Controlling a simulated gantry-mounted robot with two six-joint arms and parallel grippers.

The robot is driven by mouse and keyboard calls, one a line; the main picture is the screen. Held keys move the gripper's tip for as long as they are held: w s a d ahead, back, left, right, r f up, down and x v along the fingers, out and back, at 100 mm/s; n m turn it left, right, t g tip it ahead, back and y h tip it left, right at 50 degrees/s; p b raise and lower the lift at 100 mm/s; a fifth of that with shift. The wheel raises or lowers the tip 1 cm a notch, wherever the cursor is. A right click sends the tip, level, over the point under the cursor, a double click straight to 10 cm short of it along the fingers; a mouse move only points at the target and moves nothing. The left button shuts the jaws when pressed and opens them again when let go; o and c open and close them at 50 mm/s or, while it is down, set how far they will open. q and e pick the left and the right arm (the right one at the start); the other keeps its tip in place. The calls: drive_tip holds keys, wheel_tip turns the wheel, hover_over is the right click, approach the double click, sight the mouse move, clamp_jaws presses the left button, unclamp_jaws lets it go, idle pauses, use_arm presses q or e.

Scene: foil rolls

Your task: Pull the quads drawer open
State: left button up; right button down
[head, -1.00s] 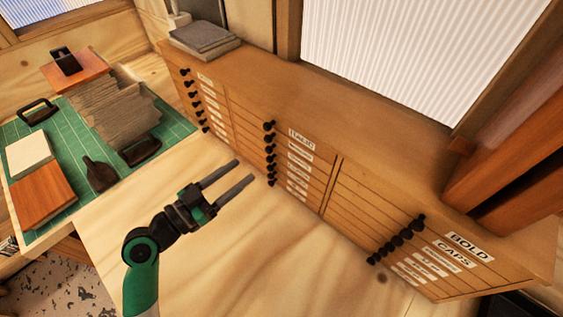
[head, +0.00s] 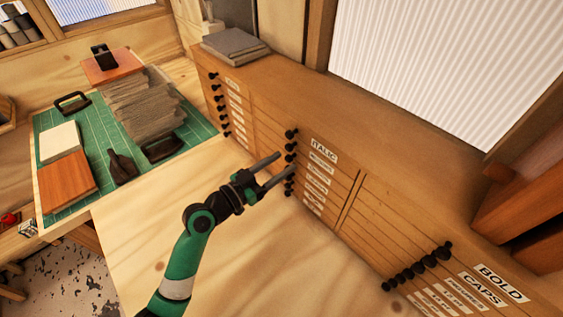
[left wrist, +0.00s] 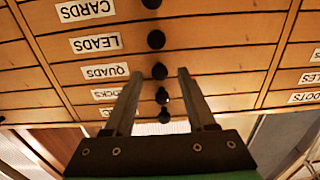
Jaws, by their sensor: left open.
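The wooden drawer cabinet (head: 345,205) has rows of thin drawers with black knobs and white labels. In the left wrist view the labels are upside down; the QUADS label (left wrist: 105,71) is on the quads drawer (left wrist: 205,68), between LEADS and a partly covered label. The quads knob (left wrist: 160,71) shows between the tips of my left gripper (left wrist: 161,74). In the head view my open left gripper (head: 287,163) is at the middle column's knobs, partly covering them. Whether the fingers touch the knob I cannot tell. The drawer fronts look flush. My right gripper is not in view.
A green cutting mat (head: 88,128) with a paper stack (head: 140,105), wooden blocks and dark tools lies at the left. Grey slabs (head: 235,46) lie on the cabinet top. The bench (head: 250,260) before the cabinet is clear.

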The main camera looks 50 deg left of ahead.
use_arm(q)
drive_tip(key=shift+w, duration=0.45)
clamp_jaws()
idle(1.1)
